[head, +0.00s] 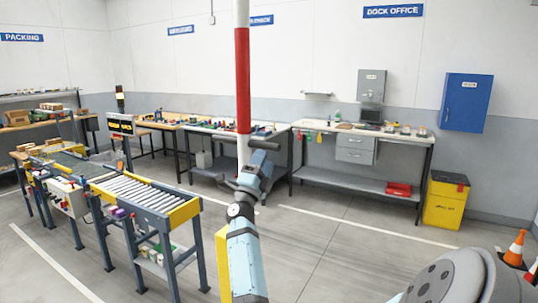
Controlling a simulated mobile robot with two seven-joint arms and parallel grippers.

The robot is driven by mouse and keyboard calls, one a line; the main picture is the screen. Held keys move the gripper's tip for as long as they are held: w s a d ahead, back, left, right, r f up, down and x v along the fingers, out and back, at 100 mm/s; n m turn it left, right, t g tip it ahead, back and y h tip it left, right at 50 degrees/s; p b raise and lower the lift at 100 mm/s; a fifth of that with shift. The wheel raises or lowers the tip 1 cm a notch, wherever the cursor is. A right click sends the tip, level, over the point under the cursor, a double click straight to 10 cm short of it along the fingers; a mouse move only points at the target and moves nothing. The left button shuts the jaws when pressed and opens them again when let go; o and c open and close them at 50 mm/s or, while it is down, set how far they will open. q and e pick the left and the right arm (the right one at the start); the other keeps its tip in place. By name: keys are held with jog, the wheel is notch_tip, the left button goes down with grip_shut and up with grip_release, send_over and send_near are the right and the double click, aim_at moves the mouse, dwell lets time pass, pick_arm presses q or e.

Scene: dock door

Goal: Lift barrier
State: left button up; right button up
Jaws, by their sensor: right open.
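The barrier arm, a pole in white and red bands (242,80), stands upright in the middle of the head view and runs out of the top of the picture. Its lower end is hidden behind my right gripper. A yellow strip (223,268) shows beside my forearm below it, perhaps part of the barrier's post. My right gripper (253,166) is open, at the pole's lower part in the picture. I cannot tell whether it touches the pole. My left gripper is not in view.
A roller conveyor (146,194) stands at the left. Workbenches (361,182) line the back wall. A yellow bin (444,203), a blue wall cabinet (466,102) and an orange cone (515,249) are at the right. The floor (335,250) in the middle is clear.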

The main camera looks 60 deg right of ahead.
pick_arm(q)
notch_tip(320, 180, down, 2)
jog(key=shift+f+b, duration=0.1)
jog(key=shift+b, duration=0.75)
pick_arm(e)
jog(key=v, duration=0.7)
jog(key=shift+a+f, duration=0.25)
